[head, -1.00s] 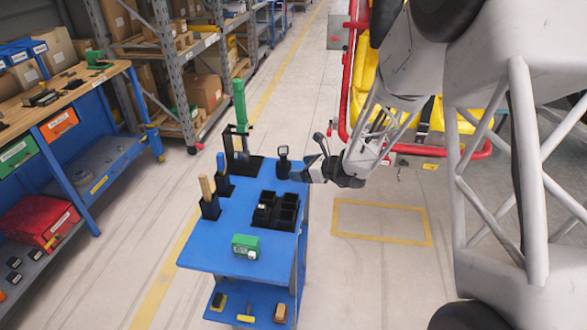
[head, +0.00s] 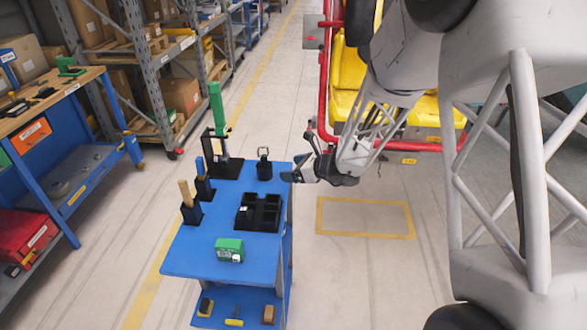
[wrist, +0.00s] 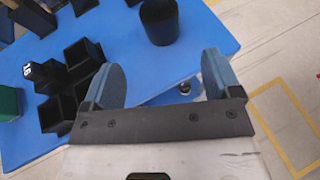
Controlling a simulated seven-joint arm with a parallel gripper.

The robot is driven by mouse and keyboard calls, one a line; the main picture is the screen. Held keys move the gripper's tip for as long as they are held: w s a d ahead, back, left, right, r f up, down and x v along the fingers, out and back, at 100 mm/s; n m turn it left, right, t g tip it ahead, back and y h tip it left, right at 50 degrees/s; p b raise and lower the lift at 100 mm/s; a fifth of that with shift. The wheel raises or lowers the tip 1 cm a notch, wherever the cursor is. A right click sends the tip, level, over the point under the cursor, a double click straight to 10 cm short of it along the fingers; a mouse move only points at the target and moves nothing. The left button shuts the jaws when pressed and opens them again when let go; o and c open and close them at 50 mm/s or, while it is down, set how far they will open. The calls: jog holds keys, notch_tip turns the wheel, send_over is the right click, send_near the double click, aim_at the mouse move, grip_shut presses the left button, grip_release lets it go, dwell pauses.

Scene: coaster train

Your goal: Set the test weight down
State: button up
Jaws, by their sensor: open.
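The test weight appears to be the black cylinder with a loop handle (head: 264,170), standing upright on the blue cart top (head: 205,250) near its far right corner.
A black compartment tray (head: 259,213) and a green box (head: 229,250) sit on the cart. Tools in black holders (head: 191,210) and a green-handled upright tool (head: 217,110) line its left side. A red-framed yellow seat car (head: 345,100) stands behind my arm.

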dwell(0.3)
jog(key=s+d+r+n+g+h, duration=0.15)
jog(key=s+d+r+n, duration=0.25)
jog(key=s+r+n, duration=0.4)
jog(key=s+d+r+n+g+h, duration=0.1)
jog(key=s+d+r+n+g, duration=0.25)
jog(key=s+r, duration=0.45)
jog(key=s+d+r+n+t+h, duration=0.1)
jog(key=s+d+r+n+h, duration=0.1)
jog(key=s+d+n+h, duration=0.3)
jog(key=s+d+r+n+t+h, duration=0.1)
jog(key=s+d+n+h, duration=0.4)
jog(key=s+d, duration=0.8)
jog(key=s+r+n, duration=0.1)
jog(key=s, duration=0.6)
jog(key=shift+s+d+r, duration=0.2)
jog(key=shift+s+r, duration=0.2)
